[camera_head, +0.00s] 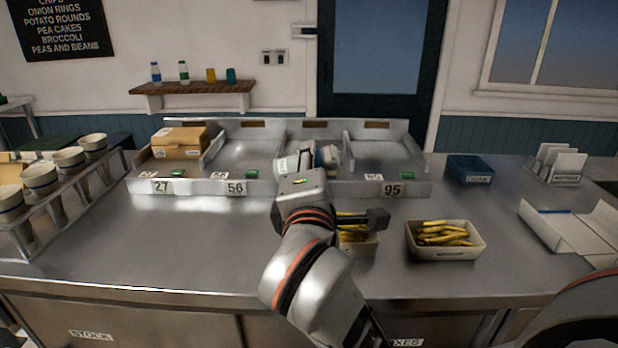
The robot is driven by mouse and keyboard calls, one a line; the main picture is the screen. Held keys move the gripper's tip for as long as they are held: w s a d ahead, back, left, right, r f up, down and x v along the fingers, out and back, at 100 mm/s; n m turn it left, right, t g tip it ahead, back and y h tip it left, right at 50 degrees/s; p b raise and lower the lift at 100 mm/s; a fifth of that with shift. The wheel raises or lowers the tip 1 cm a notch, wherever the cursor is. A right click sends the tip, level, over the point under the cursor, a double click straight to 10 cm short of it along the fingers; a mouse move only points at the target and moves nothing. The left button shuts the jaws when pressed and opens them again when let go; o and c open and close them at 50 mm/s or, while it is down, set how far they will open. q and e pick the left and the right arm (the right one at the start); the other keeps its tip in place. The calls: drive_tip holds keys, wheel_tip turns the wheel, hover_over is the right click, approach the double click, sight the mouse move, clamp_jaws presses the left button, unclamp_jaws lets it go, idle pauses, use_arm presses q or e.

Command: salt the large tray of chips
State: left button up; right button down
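A tray of yellow chips (445,250) stands whole in view on the steel counter, right of centre. A second tray of chips (360,247) stands to its left, mostly hidden behind my arm. I cannot tell from what shows which tray is larger. One of my arms reaches up across the middle of the counter, and a dark block (378,218) juts right from it over the second tray. The arm hides its gripper's fingers. A white and blue rounded thing (327,156) shows just beyond the arm; I cannot tell whether it is a shaker. My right gripper is out of view.
Steel bins (250,158) with number labels line the back, one holding a cardboard box (180,142). A rack of cups (68,158) stands left. A blue container (470,168), a card holder (557,162) and an open white box (575,228) stand right.

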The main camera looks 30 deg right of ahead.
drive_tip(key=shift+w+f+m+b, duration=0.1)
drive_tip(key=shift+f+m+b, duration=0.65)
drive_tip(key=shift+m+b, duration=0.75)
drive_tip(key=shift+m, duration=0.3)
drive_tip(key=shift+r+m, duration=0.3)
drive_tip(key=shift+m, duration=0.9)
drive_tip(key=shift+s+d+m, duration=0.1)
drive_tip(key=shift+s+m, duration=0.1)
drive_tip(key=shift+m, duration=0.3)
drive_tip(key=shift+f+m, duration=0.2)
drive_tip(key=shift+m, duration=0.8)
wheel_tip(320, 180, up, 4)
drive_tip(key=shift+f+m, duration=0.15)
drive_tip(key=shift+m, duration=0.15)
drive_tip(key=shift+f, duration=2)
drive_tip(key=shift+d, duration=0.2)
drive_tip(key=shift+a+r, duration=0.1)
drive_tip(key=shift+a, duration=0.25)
use_arm(q)
drive_tip(key=shift+w+a+f, duration=0.45)
drive_tip(key=shift+w+f, duration=0.05)
drive_tip(key=shift+f, duration=0.3)
